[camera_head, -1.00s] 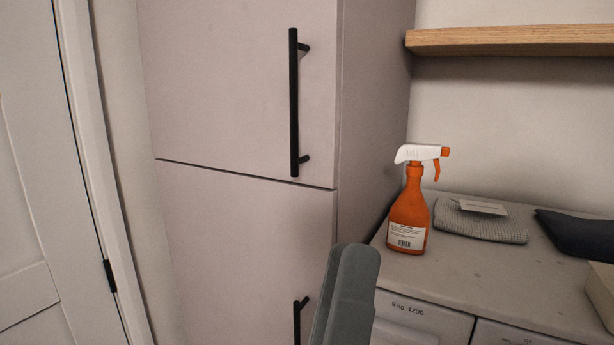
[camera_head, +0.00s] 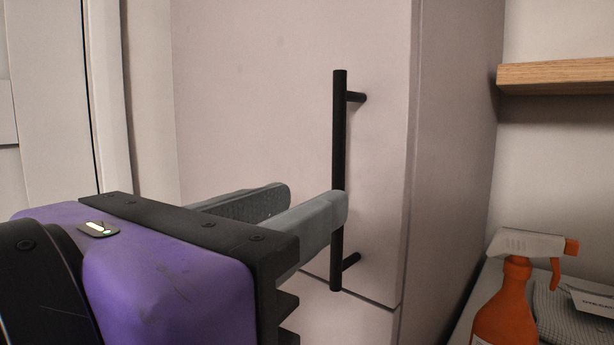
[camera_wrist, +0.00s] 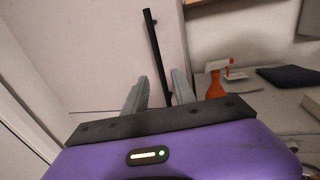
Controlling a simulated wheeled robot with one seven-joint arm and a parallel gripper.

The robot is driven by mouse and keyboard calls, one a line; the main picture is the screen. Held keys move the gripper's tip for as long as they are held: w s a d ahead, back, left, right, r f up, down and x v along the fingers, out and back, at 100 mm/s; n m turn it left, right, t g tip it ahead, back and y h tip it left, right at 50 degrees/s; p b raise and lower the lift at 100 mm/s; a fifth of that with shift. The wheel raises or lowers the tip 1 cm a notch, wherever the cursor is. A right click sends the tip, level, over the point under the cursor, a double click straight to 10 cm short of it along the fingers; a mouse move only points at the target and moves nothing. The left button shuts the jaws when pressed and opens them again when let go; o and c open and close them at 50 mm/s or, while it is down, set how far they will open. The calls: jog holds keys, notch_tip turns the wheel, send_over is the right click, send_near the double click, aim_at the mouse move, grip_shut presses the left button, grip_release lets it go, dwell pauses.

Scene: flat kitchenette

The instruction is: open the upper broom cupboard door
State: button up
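The upper broom cupboard door (camera_head: 255,110) is a flat, pale panel and is closed. Its handle (camera_head: 339,130) is a black vertical bar near the door's right edge; it also shows in the wrist view (camera_wrist: 155,45). My gripper (camera_head: 315,200) is in front of the door at the lower half of the handle. Its two grey fingers are apart, with a gap between them. In the wrist view my gripper (camera_wrist: 158,90) has the handle's lower part showing between the open fingers. The near finger overlaps the handle in the head view; I cannot tell whether they touch.
An orange spray bottle (camera_head: 508,305) with a white head stands on the counter at the right, beside a grey folded cloth (camera_head: 575,310). A wooden shelf (camera_head: 560,77) is on the wall above. A dark folded cloth (camera_wrist: 288,76) lies farther right.

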jog(key=p, duration=0.2)
send_over(336, 266)
jog(key=shift+w, duration=0.3)
grip_shut()
dwell(1.3)
